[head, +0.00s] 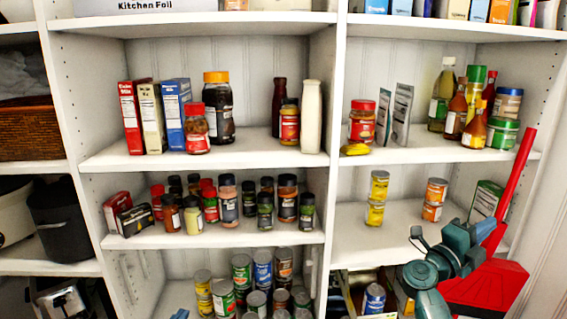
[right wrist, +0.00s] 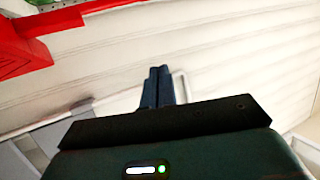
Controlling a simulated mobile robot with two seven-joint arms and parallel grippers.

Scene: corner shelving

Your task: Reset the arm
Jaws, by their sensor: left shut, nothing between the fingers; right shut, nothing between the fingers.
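My right arm (head: 440,272) shows at the lower right of the head view, in front of the right-hand shelves. In the right wrist view my right gripper (right wrist: 158,86) has its two dark fingers together, with nothing between them. Pale slatted panelling fills the view behind them. A small blue tip at the bottom edge of the head view appears to be my left gripper (head: 180,314); it is shut and empty, and the rest of that arm is out of frame.
A red long-handled dustpan-like object (head: 490,285) stands close behind my right arm; red also shows in the right wrist view (right wrist: 25,48). Shelves hold jars, a spice group (head: 228,200), cans (head: 262,275) and bottles (head: 470,105). A dark pot (head: 62,220) is at left.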

